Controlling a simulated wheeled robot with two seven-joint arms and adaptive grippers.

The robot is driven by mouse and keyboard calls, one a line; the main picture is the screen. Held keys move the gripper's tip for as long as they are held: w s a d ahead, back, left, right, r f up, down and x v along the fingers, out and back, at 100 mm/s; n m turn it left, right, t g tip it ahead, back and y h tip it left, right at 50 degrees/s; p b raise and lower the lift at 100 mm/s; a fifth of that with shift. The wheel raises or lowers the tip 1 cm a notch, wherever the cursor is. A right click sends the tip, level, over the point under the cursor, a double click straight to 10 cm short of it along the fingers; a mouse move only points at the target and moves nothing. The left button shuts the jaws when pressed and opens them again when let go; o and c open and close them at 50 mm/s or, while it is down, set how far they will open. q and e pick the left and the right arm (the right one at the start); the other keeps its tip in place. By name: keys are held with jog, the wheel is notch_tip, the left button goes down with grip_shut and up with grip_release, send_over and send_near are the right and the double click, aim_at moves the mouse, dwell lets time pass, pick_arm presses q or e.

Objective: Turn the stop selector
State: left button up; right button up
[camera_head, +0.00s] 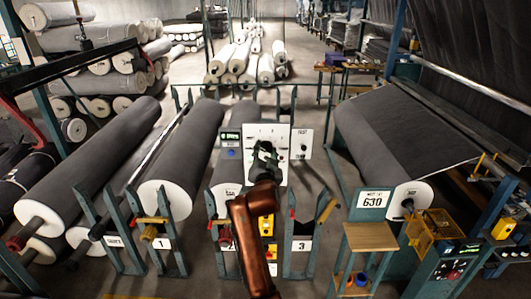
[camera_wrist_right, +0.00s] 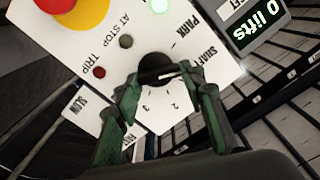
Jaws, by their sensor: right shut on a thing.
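In the right wrist view, the stop selector, a black round knob (camera_wrist_right: 153,66), sits on a white panel (camera_wrist_right: 190,42). Marks around it read PARK, SHAFT, 2 and 3. My right gripper (camera_wrist_right: 160,84) has its green fingers on either side of the knob and is shut on it. The fingers hide part of the dial, and I cannot tell the exact pointer setting. In the head view, my right gripper (camera_head: 264,158) is at the white panel (camera_head: 279,131) and covers the knob. My left gripper is not in view.
The panel has a red button on yellow (camera_wrist_right: 82,12), a lit green lamp (camera_wrist_right: 159,5) and two dark lamps. A display (camera_wrist_right: 259,25) reads 0 lifts. Large grey rolls (camera_head: 190,150) lie in stands left of the panel, another (camera_head: 385,140) right. Smaller boards flank the panel.

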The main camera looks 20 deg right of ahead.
dwell(0.4)
jog(key=o, duration=1.1)
jog(key=shift+o, duration=0.3)
jog(key=v, duration=0.7)
jog(key=shift+s, duration=0.25)
jog(key=shift+a, duration=0.1)
